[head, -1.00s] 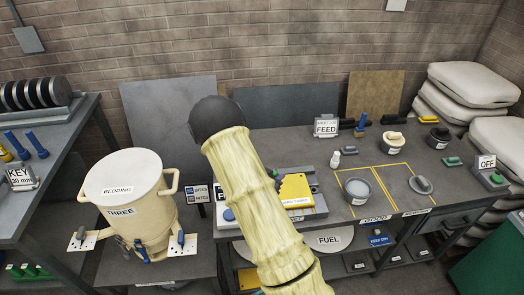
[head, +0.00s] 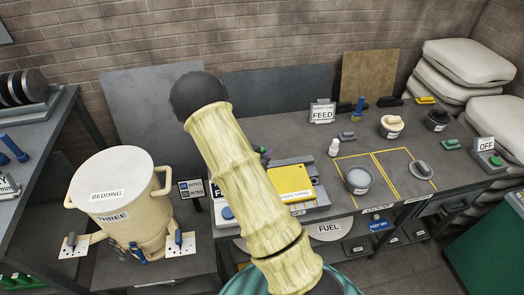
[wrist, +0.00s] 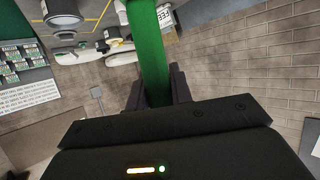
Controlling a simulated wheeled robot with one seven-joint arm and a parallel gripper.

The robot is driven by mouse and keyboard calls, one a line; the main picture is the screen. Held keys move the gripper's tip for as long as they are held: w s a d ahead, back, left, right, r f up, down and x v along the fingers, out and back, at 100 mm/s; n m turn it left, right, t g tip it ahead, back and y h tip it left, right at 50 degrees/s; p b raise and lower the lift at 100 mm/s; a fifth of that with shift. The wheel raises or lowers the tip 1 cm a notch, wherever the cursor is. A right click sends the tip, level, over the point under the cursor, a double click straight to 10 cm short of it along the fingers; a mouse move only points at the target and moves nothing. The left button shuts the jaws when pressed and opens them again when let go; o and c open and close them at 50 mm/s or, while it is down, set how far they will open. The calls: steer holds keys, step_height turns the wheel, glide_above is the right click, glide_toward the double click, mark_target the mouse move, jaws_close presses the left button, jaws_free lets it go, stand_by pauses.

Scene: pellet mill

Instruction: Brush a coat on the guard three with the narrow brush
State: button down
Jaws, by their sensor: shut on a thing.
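My gripper (wrist: 158,92) is shut on a long green handle (wrist: 152,45), which runs up and out of the top of the wrist view. Its bristles are not in view, so I cannot tell its width. In the head view my own arm hides the gripper. A cream tub (head: 120,190) labelled BEDDING and THREE stands at the left with a pale lid, side handles and blue clamps. It is the only thing I see marked three; I cannot make out a separate guard. A grey pot (head: 358,180) with pale contents stands in a yellow-outlined square on the bench.
White sacks (head: 464,75) are stacked at the right. Another bench (head: 45,135) stands at the left.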

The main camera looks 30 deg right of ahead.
steer(key=shift+a+f, duration=0.1)
steer(key=shift+f, duration=0.05)
step_height(320, 180, down, 6)
steer(key=b, duration=0.5)
steer(key=shift+f+b, duration=0.1)
steer(key=shift+b, duration=0.3)
steer(key=shift+f+b, duration=1.05)
steer(key=shift+f, duration=0.2)
stand_by(0.3)
steer(key=s+d+b, duration=0.2)
steer(key=d+b, duration=0.1)
steer(key=d, duration=0.6)
steer(key=s+d+b, duration=0.3)
steer(key=d, duration=0.6)
steer(key=shift+s, duration=0.15)
stand_by(1.6)
stand_by(0.3)
steer(key=shift+w+d, duration=0.25)
steer(key=shift+w, duration=0.75)
steer(key=shift+w+d, duration=0.25)
steer(key=shift+w, duration=0.75)
steer(key=shift+a, duration=0.1)
